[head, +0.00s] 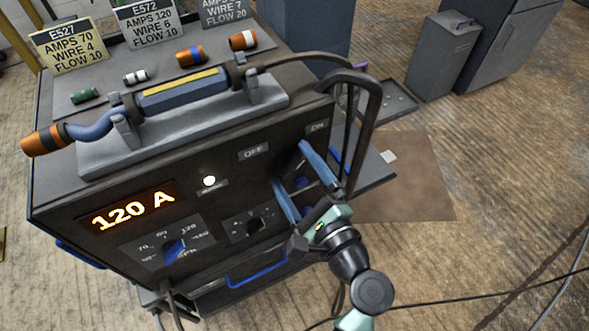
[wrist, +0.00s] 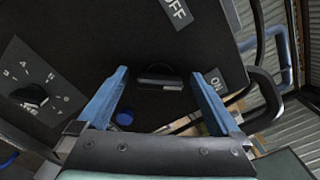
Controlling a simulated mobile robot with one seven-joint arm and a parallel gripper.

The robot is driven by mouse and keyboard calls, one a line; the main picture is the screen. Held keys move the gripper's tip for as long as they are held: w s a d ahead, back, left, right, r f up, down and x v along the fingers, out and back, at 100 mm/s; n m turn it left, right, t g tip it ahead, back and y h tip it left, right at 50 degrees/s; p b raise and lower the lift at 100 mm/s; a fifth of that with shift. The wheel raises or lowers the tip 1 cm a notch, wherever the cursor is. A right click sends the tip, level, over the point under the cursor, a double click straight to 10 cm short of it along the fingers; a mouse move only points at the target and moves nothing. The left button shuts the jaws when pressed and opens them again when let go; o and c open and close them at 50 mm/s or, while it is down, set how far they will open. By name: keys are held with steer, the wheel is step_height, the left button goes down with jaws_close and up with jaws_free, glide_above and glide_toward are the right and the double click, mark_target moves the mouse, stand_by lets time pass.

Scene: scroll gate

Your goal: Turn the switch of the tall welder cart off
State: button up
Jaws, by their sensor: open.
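The tall welder cart (head: 110,200) fills the left of the head view. Its front panel has an OFF label (head: 253,152), an ON label (head: 317,127), a lit white lamp (head: 209,181) and a glowing 120 A display (head: 128,208). My gripper (head: 291,164) is open at the right of this panel, below the two labels. In the wrist view, the dark switch (wrist: 160,80) lies between the blue fingertips of my gripper (wrist: 160,72), with a gap on each side. The OFF label (wrist: 176,12) is above it and the ON label (wrist: 216,90) to its right. Which label the switch points to is unclear.
A dark tube handle (head: 370,110) stands close on the right of my gripper. Two dials (head: 172,247) sit lower on the panel, above a blue bar (head: 257,272). A torch (head: 180,92) lies on top. Grey cabinets (head: 445,55) stand behind; cables cross the floor.

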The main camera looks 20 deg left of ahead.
steer(key=shift+c, duration=0.3)
steer(key=c, duration=1.3)
steer(key=shift+f+n+b, duration=0.1)
steer(key=shift+n+b, duration=0.2)
steer(key=shift+n, duration=0.1)
steer(key=n+b, duration=0.2)
steer(key=n, duration=0.1)
steer(key=shift+s+f, duration=0.1)
steer(key=shift+f, duration=0.1)
steer(key=n+b, duration=0.4)
steer(key=shift+f, duration=0.15)
steer(key=n+b, duration=0.4)
steer(key=n, duration=0.1)
steer(key=shift+f, duration=0.15)
steer(key=shift+n+b, duration=1.3)
steer(key=shift+n, duration=0.2)
